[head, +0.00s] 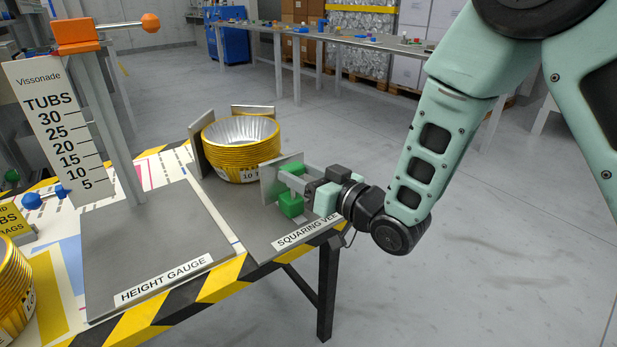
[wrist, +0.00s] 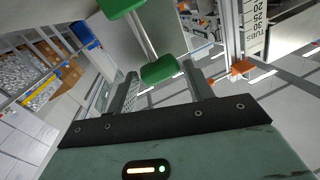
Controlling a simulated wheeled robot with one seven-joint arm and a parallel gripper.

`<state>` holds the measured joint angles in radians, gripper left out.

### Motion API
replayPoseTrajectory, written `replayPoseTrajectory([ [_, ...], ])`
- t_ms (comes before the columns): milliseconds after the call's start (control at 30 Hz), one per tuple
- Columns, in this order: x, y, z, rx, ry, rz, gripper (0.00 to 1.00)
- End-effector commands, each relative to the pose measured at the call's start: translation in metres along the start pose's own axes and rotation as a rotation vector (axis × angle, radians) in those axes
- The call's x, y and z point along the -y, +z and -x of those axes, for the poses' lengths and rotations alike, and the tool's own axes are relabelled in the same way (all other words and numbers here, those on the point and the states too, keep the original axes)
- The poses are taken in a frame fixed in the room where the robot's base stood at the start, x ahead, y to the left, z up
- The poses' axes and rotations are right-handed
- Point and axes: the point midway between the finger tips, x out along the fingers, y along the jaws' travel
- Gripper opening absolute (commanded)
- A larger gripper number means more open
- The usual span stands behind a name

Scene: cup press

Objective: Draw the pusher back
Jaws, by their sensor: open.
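The pusher is an upright grey plate (head: 268,185) with green grip blocks (head: 291,204) on its near side, at the front right of the squaring vee (head: 240,208). A stack of gold-rimmed foil tubs (head: 240,165) stands between the plate and the vee's back walls. I cannot tell whether the plate touches the stack. My gripper (head: 293,184) is at the pusher's grip, its fingers pointing at the plate. In the wrist view, two green blocks (wrist: 160,69) are joined by a thin grey rod. The lower block lies between my open fingers (wrist: 160,85), not visibly clamped.
The height gauge (head: 160,240), with an orange slide (head: 76,34), stands left of the vee. More gold tubs (head: 14,290) are at the left edge. The striped table edge (head: 215,283) runs in front. The floor right of the table is clear.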

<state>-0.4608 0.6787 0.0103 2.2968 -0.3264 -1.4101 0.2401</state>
Motion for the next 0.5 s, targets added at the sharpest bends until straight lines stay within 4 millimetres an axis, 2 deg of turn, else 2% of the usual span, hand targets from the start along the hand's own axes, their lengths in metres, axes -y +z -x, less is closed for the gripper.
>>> replayPoseTrajectory([
  [167, -0.001, 0.000, 0.013, 0.002, 0.001, -0.001, 0.52],
  [267, -0.001, -0.001, 0.030, 0.003, 0.003, -0.002, 0.52],
  [500, -0.001, 0.000, 0.087, 0.003, 0.004, -0.002, 0.52],
])
